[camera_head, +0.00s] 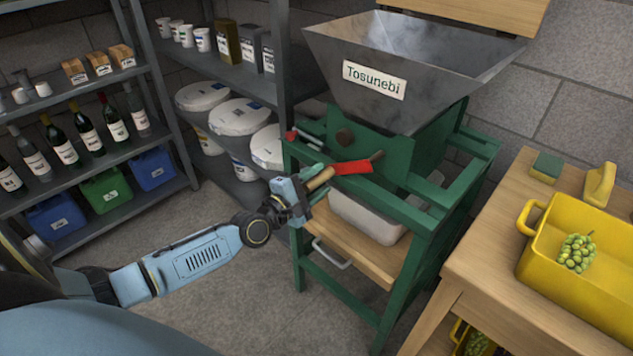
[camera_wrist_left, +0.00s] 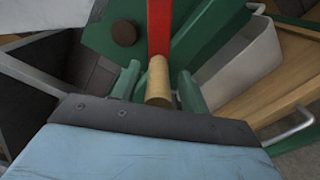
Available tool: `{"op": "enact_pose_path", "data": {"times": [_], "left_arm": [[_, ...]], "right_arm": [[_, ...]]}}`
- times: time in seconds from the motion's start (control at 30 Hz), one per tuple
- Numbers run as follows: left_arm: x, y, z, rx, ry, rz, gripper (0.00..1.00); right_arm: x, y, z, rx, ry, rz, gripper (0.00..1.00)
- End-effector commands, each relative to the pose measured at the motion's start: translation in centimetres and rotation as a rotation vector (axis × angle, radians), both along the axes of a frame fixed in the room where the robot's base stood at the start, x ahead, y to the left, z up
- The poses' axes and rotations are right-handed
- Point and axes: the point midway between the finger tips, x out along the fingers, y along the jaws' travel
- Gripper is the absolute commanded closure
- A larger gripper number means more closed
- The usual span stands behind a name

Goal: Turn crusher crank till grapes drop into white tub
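The crusher has a grey metal hopper (camera_head: 395,60) on a green frame (camera_head: 375,135). Its red crank arm (camera_head: 352,167) carries a wooden handle (camera_head: 320,179) that points to the left. A white tub (camera_head: 368,217) stands under the crusher on a wooden shelf; it also shows in the left wrist view (camera_wrist_left: 240,65). My left gripper (camera_head: 306,190) is at the free end of the handle. In the left wrist view, the handle (camera_wrist_left: 159,85) lies between the two fingers, with narrow gaps at its sides. The hopper's contents are hidden. My right gripper is out of view.
A wooden table (camera_head: 492,235) at the right bears a yellow crate (camera_head: 560,290) with a green grape bunch (camera_head: 577,252). Shelves (camera_head: 95,85) with bottles, canisters and white buckets (camera_head: 240,117) stand at the left and back. The floor in front of the shelves is clear.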

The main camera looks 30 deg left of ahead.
Motion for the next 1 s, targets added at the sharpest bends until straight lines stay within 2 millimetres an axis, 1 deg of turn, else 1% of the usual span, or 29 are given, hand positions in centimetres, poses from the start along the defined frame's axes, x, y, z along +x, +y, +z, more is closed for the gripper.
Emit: {"op": "enact_pose_path", "data": {"times": [0.17, 0.27, 0.37, 0.5, 0.8, 0.9, 1.0], "left_arm": [[-0.1, 0.1, 0.0, 0.001, -0.001, 0.001, 0.55], [-0.8, 0.3, 0.0, 0.000, -0.001, 0.001, 0.55], [-2.2, 0.5, 0.1, 0.001, 0.001, 0.001, 0.55], [-4.9, 1.0, 0.0, 0.003, 0.003, 0.000, 0.55], [-10.3, 2.0, 0.0, 0.002, 0.003, 0.000, 0.55], [-11.6, 2.2, 0.0, 0.002, 0.002, -0.001, 0.55], [-12.5, 2.4, 0.0, 0.001, 0.002, 0.000, 0.55]], "right_arm": [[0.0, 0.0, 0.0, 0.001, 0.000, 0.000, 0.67], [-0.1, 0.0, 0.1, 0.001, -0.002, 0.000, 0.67], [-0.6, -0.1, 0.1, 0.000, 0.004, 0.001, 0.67], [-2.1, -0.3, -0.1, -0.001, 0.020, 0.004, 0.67], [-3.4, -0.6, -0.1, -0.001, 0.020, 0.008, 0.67], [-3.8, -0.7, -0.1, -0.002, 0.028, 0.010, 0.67], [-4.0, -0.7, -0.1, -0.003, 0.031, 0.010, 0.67]]}}
